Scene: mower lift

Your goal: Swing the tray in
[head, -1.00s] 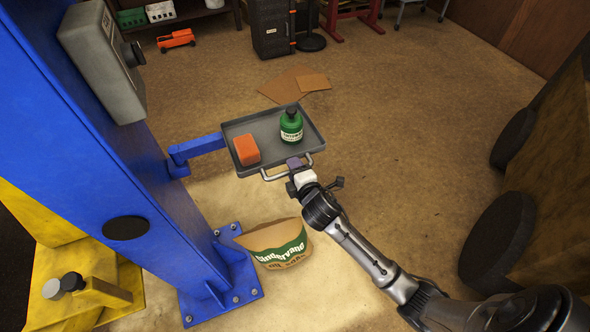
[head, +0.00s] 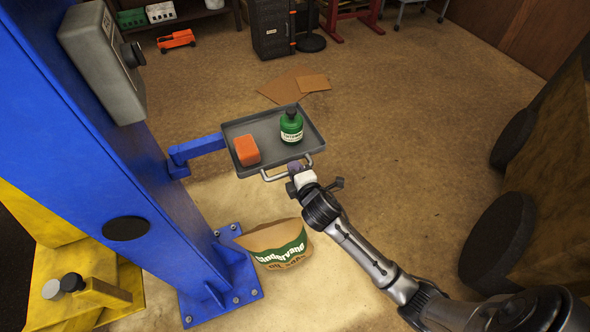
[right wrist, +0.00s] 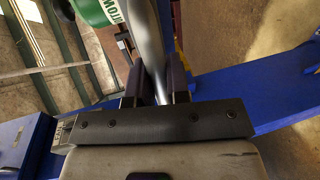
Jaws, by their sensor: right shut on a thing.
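The grey tray (head: 268,136) sits on a blue swing arm (head: 200,149) that comes out of the blue lift post (head: 120,170). An orange block (head: 246,151) and a green bottle (head: 291,126) with a dark cap stand on the tray. A light metal handle (head: 272,176) runs along its near edge. My right gripper (head: 294,167) is shut on this handle. In the right wrist view the handle bar (right wrist: 152,60) passes between the two dark fingers (right wrist: 155,85), and part of the green bottle (right wrist: 98,10) shows above. My left gripper is not in view.
A brown bag (head: 277,243) stands on the floor by the post's bolted foot. A grey control box (head: 103,60) is fixed to the post. Flat cardboard (head: 290,86) lies beyond the tray. A large machine with dark wheels (head: 498,240) stands at right. Floor between is clear.

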